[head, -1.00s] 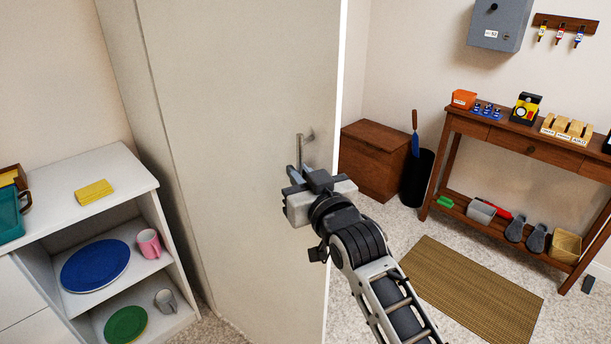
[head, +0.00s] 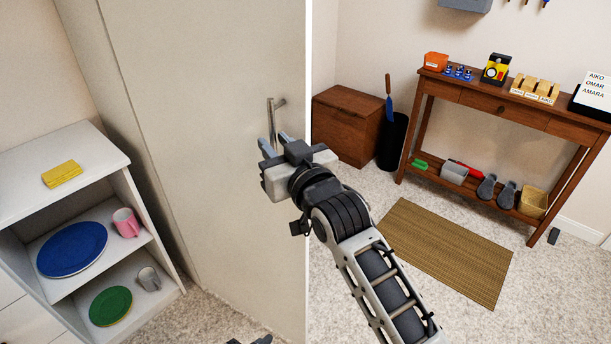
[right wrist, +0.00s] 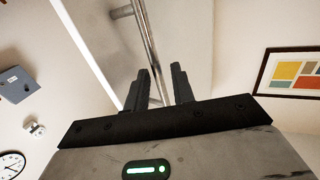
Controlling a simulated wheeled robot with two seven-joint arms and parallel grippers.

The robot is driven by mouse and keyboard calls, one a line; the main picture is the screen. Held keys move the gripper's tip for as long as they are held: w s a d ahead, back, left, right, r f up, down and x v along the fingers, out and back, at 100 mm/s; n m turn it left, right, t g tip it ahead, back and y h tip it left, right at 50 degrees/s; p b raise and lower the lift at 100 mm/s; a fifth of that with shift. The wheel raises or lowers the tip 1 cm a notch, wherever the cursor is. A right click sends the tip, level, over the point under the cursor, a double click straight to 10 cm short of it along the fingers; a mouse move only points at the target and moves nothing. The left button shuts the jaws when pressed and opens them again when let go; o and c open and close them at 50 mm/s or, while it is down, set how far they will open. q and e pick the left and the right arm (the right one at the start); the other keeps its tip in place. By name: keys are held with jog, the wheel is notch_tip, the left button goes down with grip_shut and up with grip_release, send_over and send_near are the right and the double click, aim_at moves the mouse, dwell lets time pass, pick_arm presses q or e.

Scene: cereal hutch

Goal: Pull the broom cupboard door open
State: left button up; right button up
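The broom cupboard door (head: 215,120) is a tall pale panel in the middle of the head view. It looks shut, with no gap that I can make out at its right edge. Its upright metal bar handle (head: 271,115) is near that edge. My right gripper (head: 276,143) is at the lower part of the handle. In the right wrist view the handle bar (right wrist: 150,42) runs down between the two spread fingers (right wrist: 161,76), with a gap on both sides. Small dark parts at the bottom edge of the head view may be my left gripper; its fingers cannot be made out.
A white shelf unit (head: 100,160) with plates, mugs and a yellow cloth stands left of the cupboard. A brown chest (head: 345,125), a dark bin (head: 393,143) and a wooden console table (head: 480,100) stand to the right. A woven mat (head: 445,250) lies on the open floor.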

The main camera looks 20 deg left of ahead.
jog(key=b+v, duration=0.1)
jog(key=v, duration=1.2)
jog(key=shift+s+d, duration=0.15)
jog(key=shift+s, duration=0.1)
